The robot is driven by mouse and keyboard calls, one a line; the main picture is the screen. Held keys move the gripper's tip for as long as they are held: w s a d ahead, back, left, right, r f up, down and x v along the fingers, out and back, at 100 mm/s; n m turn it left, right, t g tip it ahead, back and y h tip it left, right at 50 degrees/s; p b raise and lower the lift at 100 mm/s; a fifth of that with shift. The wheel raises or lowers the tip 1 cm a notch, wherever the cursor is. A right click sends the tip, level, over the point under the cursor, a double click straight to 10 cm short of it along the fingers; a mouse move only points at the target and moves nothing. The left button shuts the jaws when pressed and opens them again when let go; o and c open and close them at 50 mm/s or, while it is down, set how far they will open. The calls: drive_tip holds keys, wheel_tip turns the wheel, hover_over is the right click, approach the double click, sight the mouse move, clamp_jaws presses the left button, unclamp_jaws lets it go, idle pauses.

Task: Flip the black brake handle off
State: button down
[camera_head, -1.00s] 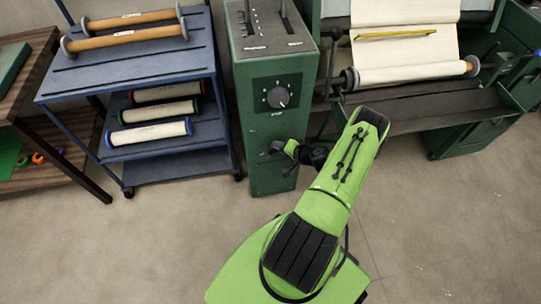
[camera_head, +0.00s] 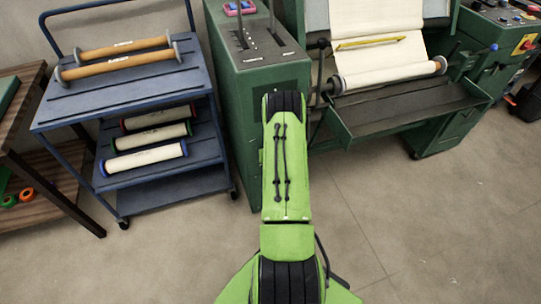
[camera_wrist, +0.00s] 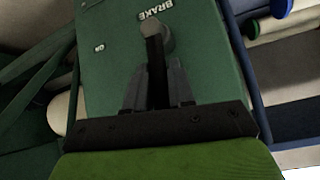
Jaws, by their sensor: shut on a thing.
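In the wrist view, the black brake handle (camera_wrist: 155,62) stands out from a green panel (camera_wrist: 108,70) marked "BRAKE". My gripper (camera_wrist: 158,80) has one finger on each side of the handle and is shut on it. The handle's grey rounded end shows beyond the fingertips, near the lettering. In the head view, my green arm reaches up to the green cabinet (camera_head: 235,110) and hides the brake handle and my gripper.
A blue cart (camera_head: 130,85) with several rolls stands left of the cabinet. A green machine (camera_head: 400,120) with cream cloth (camera_head: 375,60) and a tray is to the right. A wooden shelf (camera_head: 30,170) is at the far left. The floor (camera_head: 420,220) in front is clear.

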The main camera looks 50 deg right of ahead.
drive_tip(key=shift+w+a+h, duration=0.15)
drive_tip(key=shift+a+h, duration=0.1)
drive_tip(key=shift+h, duration=0.15)
drive_tip(key=shift+f+n+g, duration=0.1)
drive_tip(key=shift+n+g, duration=0.2)
drive_tip(key=c, duration=1.1)
unclamp_jaws()
drive_tip(key=p+v, duration=0.3)
drive_tip(key=v, duration=1.3)
drive_tip(key=shift+f+p, duration=0.1)
drive_tip(key=shift+p, duration=0.25)
